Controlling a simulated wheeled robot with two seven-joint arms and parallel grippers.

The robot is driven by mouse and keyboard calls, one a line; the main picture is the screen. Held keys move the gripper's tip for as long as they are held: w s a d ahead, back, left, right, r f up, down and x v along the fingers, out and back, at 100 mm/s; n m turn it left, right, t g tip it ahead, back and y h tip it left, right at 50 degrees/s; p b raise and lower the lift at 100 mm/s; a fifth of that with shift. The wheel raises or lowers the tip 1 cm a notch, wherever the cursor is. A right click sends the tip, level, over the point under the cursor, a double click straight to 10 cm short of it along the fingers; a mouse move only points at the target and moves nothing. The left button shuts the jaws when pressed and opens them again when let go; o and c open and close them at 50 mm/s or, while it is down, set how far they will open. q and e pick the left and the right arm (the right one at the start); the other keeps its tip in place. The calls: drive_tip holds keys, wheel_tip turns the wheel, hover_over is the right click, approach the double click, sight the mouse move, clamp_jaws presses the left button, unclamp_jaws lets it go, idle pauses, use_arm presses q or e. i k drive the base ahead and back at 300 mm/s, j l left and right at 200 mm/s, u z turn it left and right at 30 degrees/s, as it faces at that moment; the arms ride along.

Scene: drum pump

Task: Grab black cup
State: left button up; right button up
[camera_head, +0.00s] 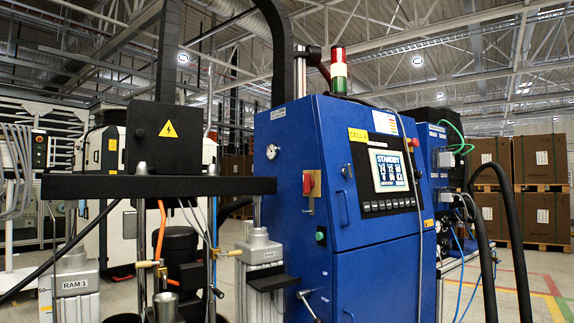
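I cannot make out a black cup for certain. A small grey, cup-shaped cylinder (165,307) shows near the bottom edge, left of centre, in the head view. A black cylindrical motor-like part (181,247) stands just above and behind it, beneath the black crossbeam (100,187). Neither of my grippers is in view.
A blue control cabinet (340,240) with a lit screen (388,171) fills the middle. Ram posts (76,285) and orange and blue hoses crowd the left. Thick black hoses (518,255) curve down at right. Brown crates (539,160) stand behind. Marked floor (545,290) shows at lower right.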

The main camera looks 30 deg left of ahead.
sight(461, 242)
drive_tip(key=i+l+z, duration=0.3)
drive_tip(key=i, duration=0.25)
drive_tip(key=i+l+z, duration=0.3)
drive_tip(key=i, duration=0.3)
drive_tip(key=i+z, duration=0.3)
drive_tip(key=i, duration=0.3)
drive_tip(key=i+u, duration=0.2)
drive_tip(key=i, duration=0.25)
drive_tip(key=i+l+u, duration=0.15)
drive_tip(key=i, duration=0.25)
drive_tip(key=i+l+u, duration=0.2)
drive_tip(key=i, duration=0.2)
drive_tip(key=i+l+u, duration=0.2)
drive_tip(key=i, duration=0.25)
